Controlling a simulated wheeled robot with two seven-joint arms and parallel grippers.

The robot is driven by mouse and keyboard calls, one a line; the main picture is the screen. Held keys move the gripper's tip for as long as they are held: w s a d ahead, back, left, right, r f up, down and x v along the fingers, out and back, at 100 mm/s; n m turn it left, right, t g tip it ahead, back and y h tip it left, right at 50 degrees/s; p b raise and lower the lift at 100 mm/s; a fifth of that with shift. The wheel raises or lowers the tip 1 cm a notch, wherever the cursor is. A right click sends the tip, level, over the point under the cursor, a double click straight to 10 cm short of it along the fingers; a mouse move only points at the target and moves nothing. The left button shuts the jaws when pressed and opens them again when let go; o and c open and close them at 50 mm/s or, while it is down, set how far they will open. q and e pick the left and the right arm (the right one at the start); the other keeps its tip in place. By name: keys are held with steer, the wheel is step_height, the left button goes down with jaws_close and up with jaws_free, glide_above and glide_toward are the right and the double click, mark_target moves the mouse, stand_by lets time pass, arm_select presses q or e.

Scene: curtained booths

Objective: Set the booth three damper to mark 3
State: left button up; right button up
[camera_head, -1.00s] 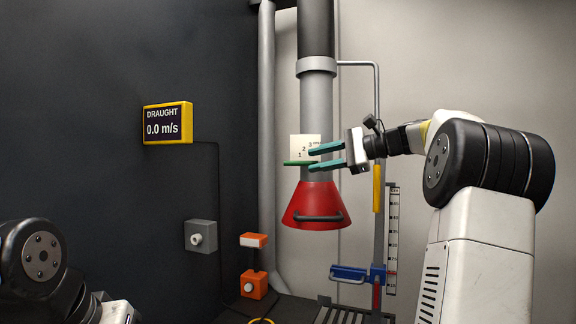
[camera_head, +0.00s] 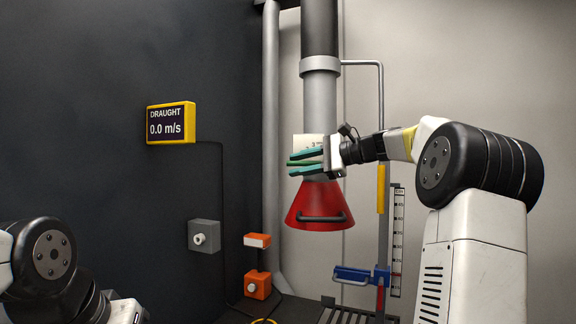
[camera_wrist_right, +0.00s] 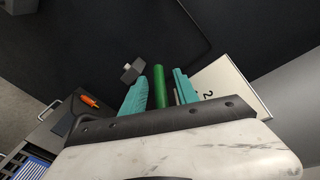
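The damper's green lever (camera_wrist_right: 160,88) lies between the teal fingers of my right gripper (camera_wrist_right: 157,92) in the right wrist view, with a gap on both sides. In the head view my right gripper (camera_head: 306,162) is open around the lever, in front of the white scale plate (camera_head: 303,141) on the grey duct. The plate's numbers are mostly covered there; a 2 shows on the plate (camera_wrist_right: 222,88) in the right wrist view. I cannot tell the lever's exact mark. The draught display (camera_head: 170,123) reads 0.0 m/s. My left gripper is out of view; only left arm links show.
A red hood (camera_head: 318,198) with a handle hangs below the duct. An orange box (camera_head: 257,286), an orange-and-white block (camera_head: 257,241) and a grey knob box (camera_head: 204,236) are lower left. A blue clamp (camera_head: 360,275) sits on a post beside a ruler at lower right.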

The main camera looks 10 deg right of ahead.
jaws_close()
stand_by(1.4)
